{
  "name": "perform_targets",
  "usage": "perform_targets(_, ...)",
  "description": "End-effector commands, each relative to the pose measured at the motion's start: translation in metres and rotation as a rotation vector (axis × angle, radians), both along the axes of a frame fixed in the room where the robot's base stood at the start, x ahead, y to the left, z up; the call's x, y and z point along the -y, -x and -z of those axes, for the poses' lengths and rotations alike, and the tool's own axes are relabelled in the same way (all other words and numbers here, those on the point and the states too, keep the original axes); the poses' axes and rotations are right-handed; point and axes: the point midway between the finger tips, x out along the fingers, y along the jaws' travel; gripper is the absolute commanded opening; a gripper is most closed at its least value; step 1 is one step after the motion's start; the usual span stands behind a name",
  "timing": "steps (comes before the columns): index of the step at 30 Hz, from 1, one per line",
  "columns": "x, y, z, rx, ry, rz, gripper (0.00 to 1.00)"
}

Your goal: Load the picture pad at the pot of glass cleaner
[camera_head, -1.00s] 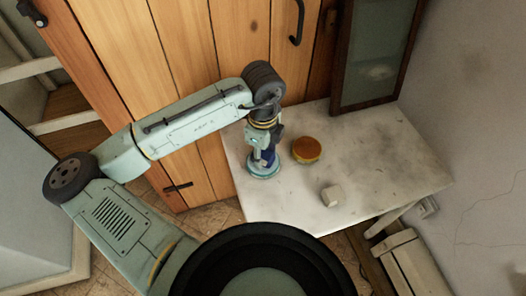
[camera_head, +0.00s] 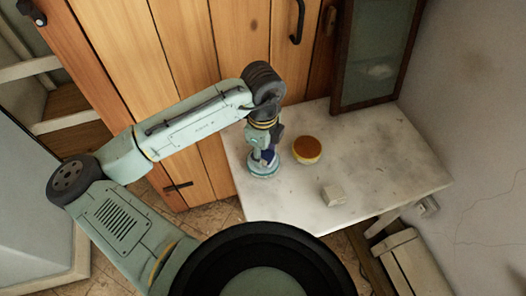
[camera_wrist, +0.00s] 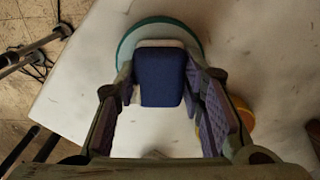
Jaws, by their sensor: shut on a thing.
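My gripper (camera_wrist: 165,110) is shut on the picture pad (camera_wrist: 162,78), a dark blue block with a pale edge. In the head view the pad (camera_head: 268,156) is mostly hidden by my gripper (camera_head: 266,150). A low round pot with a teal rim (camera_head: 264,172), which looks like the pot of glass cleaner, stands at the table's left end. The pad is over this pot. In the wrist view the pot's teal rim (camera_wrist: 128,42) shows around the pad's far end. I cannot tell whether the pad touches the pot's contents.
On the pale table (camera_head: 390,170) a round pot with an orange-brown top (camera_head: 307,149) stands close to the right of my gripper. A small pale block (camera_head: 333,194) lies nearer the front. A dark-framed glass panel (camera_head: 376,60) stands at the back. The table's right part is clear.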

Motion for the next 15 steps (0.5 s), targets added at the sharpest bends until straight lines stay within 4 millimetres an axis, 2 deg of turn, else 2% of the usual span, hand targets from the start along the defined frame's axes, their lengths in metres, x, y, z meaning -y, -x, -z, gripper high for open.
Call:
perform_targets(8,0.000,0.001,0.000,-0.003,0.000,0.000,0.14)
perform_targets(15,0.000,0.000,-0.017,-0.001,0.000,0.000,0.14)
